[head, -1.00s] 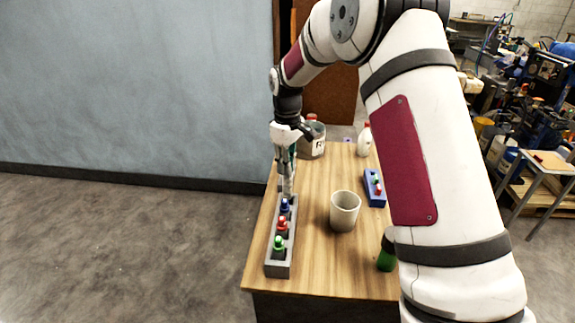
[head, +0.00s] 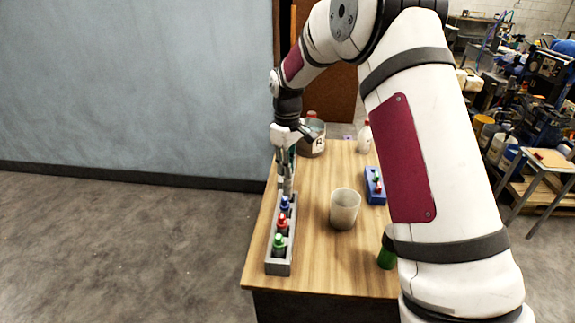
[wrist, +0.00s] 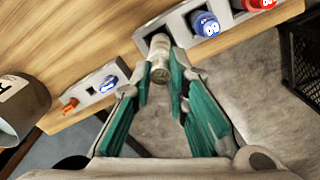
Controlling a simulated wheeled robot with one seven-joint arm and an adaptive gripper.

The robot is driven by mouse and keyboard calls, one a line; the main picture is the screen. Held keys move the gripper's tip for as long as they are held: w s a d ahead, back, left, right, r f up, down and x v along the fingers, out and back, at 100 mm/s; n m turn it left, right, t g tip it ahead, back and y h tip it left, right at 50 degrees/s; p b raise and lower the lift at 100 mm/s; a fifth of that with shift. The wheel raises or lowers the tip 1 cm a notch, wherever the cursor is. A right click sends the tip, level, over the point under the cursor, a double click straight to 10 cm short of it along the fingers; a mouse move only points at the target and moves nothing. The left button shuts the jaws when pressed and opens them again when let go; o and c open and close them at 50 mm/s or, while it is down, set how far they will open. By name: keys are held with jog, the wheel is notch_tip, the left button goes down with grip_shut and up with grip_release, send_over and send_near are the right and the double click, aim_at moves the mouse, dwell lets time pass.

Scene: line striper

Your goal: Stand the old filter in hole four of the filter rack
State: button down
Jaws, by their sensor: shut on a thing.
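The grey filter rack (head: 278,268) lies along the table's left edge, with green, red and blue capped pieces standing in it. My gripper (head: 288,191) is over the rack's far end, beyond the blue capped piece (head: 285,203). In the wrist view my gripper (wrist: 164,70) is shut on a pale, roughly cylindrical old filter (wrist: 160,62). The filter's far end is at a dark square hole in the rack (wrist: 180,32), beside the blue capped piece (wrist: 205,24). I cannot tell how deep it sits in the hole.
A pale cup (head: 344,210) and a blue holder (head: 374,187) stand right of the rack. A labelled grey container (head: 314,142) and a white bottle (head: 364,138) are at the back. The table middle is partly clear.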

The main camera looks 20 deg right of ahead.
jog(key=shift+f+b, duration=0.65)
jog(key=shift+f, duration=1.7)
dwell(1.1)
jog(key=c, duration=1.5)
grip_release()
jog(key=shift+o, duration=0.7)
jog(key=shift+o, duration=1)
jog(key=shift+r+p, duration=0.4)
jog(key=shift+r, duration=3.05)
